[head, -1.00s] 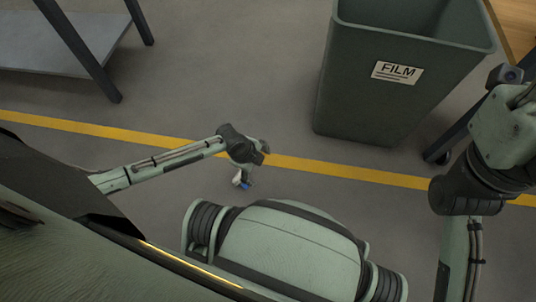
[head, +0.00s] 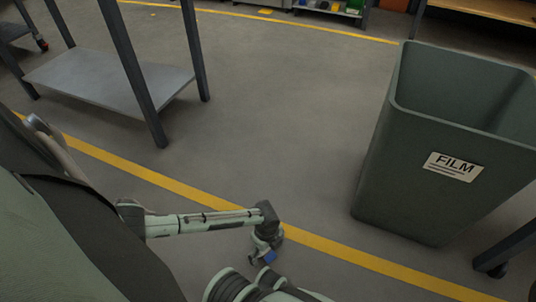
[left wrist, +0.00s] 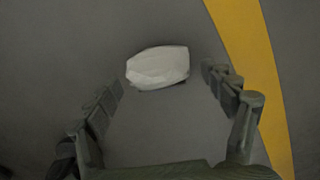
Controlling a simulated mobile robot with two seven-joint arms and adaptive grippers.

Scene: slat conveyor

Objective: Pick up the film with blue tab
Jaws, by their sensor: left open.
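A crumpled white film (left wrist: 158,68) lies on the grey floor in the left wrist view, just beyond and between the spread fingertips. No blue tab shows on it there. My right gripper is not in view.
A large dark green bin (head: 395,165) labelled FILM stands at the right. A yellow floor line (head: 330,247) passes close to my left gripper. A metal shelf stand (head: 110,85) is at the upper left. The floor between stand and bin is clear.

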